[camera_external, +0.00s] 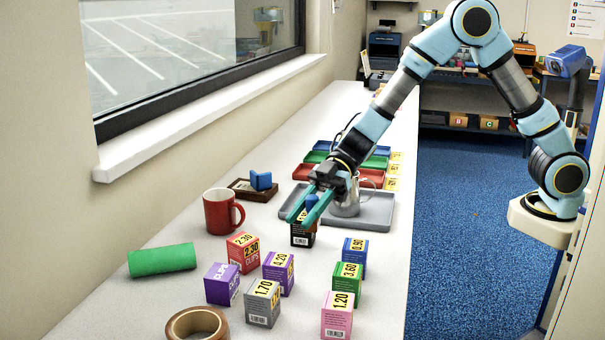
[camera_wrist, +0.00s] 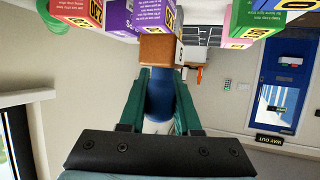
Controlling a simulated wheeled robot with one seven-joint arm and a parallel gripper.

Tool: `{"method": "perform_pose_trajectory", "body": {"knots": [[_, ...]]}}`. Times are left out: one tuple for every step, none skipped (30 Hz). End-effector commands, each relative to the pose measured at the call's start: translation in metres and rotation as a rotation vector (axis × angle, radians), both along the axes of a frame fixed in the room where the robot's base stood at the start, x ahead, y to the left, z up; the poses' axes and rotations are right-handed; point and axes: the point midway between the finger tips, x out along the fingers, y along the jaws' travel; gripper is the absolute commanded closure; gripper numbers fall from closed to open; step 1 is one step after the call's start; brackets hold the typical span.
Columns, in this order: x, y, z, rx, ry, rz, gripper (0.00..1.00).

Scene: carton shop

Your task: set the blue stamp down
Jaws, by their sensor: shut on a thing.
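The blue stamp (camera_external: 311,203) is between the fingertips of my gripper (camera_external: 312,205), low over the white counter in the external view. In the wrist view its blue handle (camera_wrist: 160,98) sits between the two green fingers of my gripper (camera_wrist: 162,88), which are shut on it. A brown block (camera_wrist: 157,48) shows at the far end of the handle; I cannot tell whether it is the stamp's base. A black carton (camera_external: 303,237) is right under or behind the fingertips; the gap to it cannot be told.
Cartons (camera_external: 264,302) stand in front of my gripper. A red mug (camera_external: 219,212), a green roll (camera_external: 162,260) and a brown tray (camera_external: 248,194) with a blue item (camera_external: 261,181) are left.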

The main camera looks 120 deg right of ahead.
Motion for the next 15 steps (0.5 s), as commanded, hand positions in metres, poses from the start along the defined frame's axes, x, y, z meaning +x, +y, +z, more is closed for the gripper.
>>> {"method": "perform_pose_trajectory", "body": {"knots": [[0.0, 0.0, 0.002, -0.001, 0.0, 0.0, 1.0], [0.0, 0.0, 0.003, -0.001, 0.0, 0.0, 1.0], [0.0, 0.0, 0.005, 0.0, -0.001, 0.0, 1.0], [0.0, 0.0, 0.008, -0.001, -0.002, 0.001, 1.0], [0.0, 0.0, 0.012, -0.001, -0.003, 0.0, 1.0], [0.001, 0.0, 0.018, -0.003, -0.005, 0.0, 1.0], [0.001, 0.0, 0.023, -0.003, -0.005, 0.001, 1.0], [0.0, 0.0, 0.029, -0.003, -0.005, 0.001, 1.0], [0.0, 0.0, 0.036, -0.003, -0.005, 0.0, 1.0], [0.0, 0.0, 0.041, -0.002, -0.004, 0.001, 1.0], [0.0, 0.0, 0.046, -0.002, -0.004, 0.001, 1.0], [0.0, 0.0, 0.054, -0.003, -0.005, 0.001, 1.0], [0.0, -0.001, 0.058, -0.002, -0.003, -0.003, 1.0], [-0.003, -0.01, 0.055, 0.001, 0.0, -0.019, 1.0], [-0.004, -0.017, 0.055, 0.003, 0.0, -0.033, 1.0]]}}
